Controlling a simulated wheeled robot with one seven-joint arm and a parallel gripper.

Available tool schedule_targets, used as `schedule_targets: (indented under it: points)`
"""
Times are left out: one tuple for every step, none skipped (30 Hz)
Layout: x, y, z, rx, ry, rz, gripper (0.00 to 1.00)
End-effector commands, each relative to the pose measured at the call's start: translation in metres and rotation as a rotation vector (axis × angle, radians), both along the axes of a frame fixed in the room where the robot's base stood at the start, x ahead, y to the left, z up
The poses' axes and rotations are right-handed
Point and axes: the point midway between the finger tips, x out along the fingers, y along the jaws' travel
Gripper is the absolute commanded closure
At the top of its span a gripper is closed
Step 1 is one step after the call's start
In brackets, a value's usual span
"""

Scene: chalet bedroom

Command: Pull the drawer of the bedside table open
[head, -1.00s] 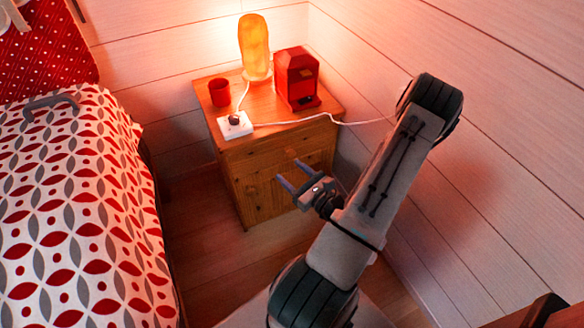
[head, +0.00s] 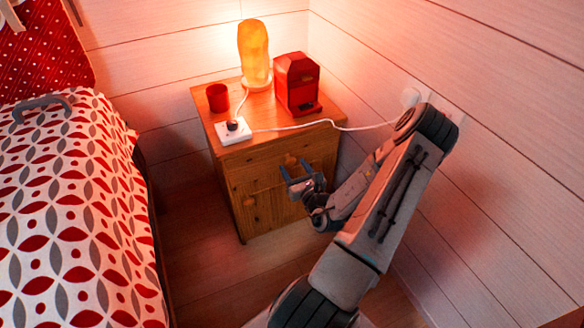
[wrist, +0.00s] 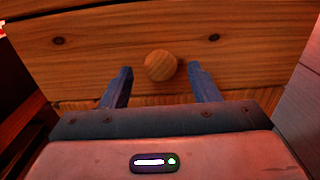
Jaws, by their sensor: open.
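The wooden bedside table (head: 250,215) stands against the wall beside the bed. Its upper drawer front (wrist: 90,50) fills most of the wrist view, with a round wooden knob (wrist: 161,66) at its middle. The knob also shows in the head view (head: 291,160). The drawer looks shut. My gripper (head: 291,169) is in front of the drawer front, with its fingers pointing at it. In the wrist view my gripper (wrist: 160,82) is open, one finger on each side of the knob, with a gap on both sides. Whether the fingertips reach past the knob I cannot tell.
On the table top stand a glowing lamp (head: 254,52), a red cup (head: 218,97), a red machine (head: 297,83) and a white socket block (head: 233,131). A white cable (head: 345,128) runs to the right wall. The bed (head: 75,225) is at left; floor (head: 205,265) lies between.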

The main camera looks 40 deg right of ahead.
Motion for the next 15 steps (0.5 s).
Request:
schedule_targets:
  points:
    - [0.007,-0.002,-0.002,-0.001,-0.002,0.001,0.45]
    - [0.01,-0.002,-0.001,-0.001,-0.001,0.001,0.45]
    - [0.013,-0.004,-0.001,-0.001,-0.001,0.0,0.45]
    - [0.015,-0.004,-0.001,-0.001,-0.001,-0.001,0.45]
    - [0.017,-0.005,-0.001,-0.001,-0.001,-0.001,0.45]
    - [0.018,-0.005,0.0,-0.001,0.0,0.0,0.45]
    - [0.019,-0.005,0.0,0.0,0.0,0.0,0.45]
    - [0.02,-0.005,0.0,0.0,0.0,0.0,0.45]
    - [0.021,-0.005,0.0,0.0,0.0,0.0,0.45]
    - [0.021,-0.005,0.0,0.0,0.001,0.0,0.45]
    - [0.021,-0.005,0.0,0.0,0.001,0.0,0.45]
    - [0.021,-0.005,0.0,0.0,0.001,0.0,0.45]
    - [0.021,-0.005,0.0,0.0,0.001,0.0,0.45]
    - [0.021,-0.005,0.0,0.0,0.001,0.0,0.45]
    - [0.021,-0.005,0.0,0.0,0.001,0.0,0.45]
